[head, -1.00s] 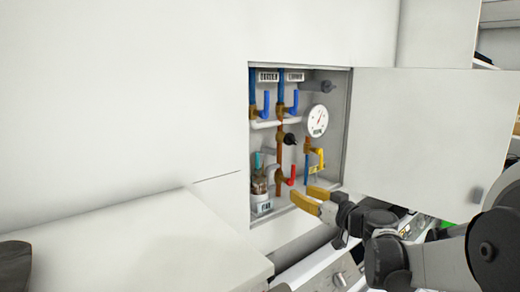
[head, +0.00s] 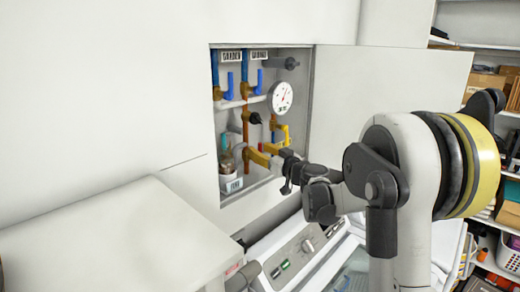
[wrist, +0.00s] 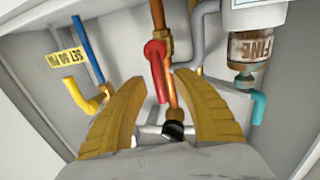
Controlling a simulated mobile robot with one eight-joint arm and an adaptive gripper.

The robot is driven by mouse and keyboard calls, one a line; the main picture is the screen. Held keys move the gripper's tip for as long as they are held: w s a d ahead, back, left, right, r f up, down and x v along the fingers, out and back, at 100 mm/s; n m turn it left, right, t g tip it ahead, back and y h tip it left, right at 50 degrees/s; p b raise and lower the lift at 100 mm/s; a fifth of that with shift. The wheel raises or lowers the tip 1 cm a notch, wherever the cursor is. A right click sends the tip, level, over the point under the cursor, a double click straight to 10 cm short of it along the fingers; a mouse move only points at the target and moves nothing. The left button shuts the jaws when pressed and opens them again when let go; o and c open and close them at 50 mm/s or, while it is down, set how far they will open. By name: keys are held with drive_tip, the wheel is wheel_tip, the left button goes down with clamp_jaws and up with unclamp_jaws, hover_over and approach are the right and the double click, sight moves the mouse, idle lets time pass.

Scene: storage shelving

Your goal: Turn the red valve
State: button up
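The red valve handle (wrist: 156,68) sits on a copper pipe inside the open wall cabinet (head: 308,120). In the wrist view it lies between the two yellow fingers of my gripper (wrist: 166,80), nearer the left fingertip. The fingers stand apart with gaps visible on both sides of the handle, so my gripper is open around it. In the head view my gripper (head: 260,153) reaches into the lower part of the cabinet and hides the red handle.
Blue handles (head: 229,86), a gauge (head: 281,98) and a yellow handle (head: 285,135) are in the cabinet. A clear filter with a teal handle (wrist: 258,107) stands close by. The cabinet door (head: 410,90) is open to the right. A white counter (head: 110,240) is at left front.

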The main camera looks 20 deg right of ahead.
clamp_jaws()
drive_tip(key=shift+d, duration=0.1)
drive_tip(key=d+f+m+b, duration=0.1)
drive_tip(key=m+b, duration=0.1)
drive_tip(key=m, duration=0.1)
drive_tip(key=w+d+m+g+b, duration=0.1)
drive_tip(key=m+b, duration=0.1)
drive_tip(key=m, duration=0.2)
drive_tip(key=d+f+m+g+y+b, duration=0.1)
drive_tip(key=m+b, duration=0.1)
drive_tip(key=m, duration=0.2)
drive_tip(key=shift+w+d+f, duration=0.2)
drive_tip(key=shift+d+f, duration=0.05)
drive_tip(key=shift+f, duration=0.1)
drive_tip(key=shift+w+d+f+m+g+y+b, duration=0.15)
drive_tip(key=shift+f+m+y+b, duration=0.25)
drive_tip(key=shift+m, duration=0.35)
drive_tip(key=shift+s+a+f+m+g+y+b, duration=0.1)
drive_tip(key=shift+f+m+g+y+b, duration=0.1)
drive_tip(key=shift+m+b, duration=0.45)
drive_tip(key=shift+w+d+f+m+g+y+b, duration=0.15)
drive_tip(key=shift+f+m+y+b, duration=0.1)
drive_tip(key=shift+m, duration=0.65)
drive_tip(key=shift+s, duration=0.15)
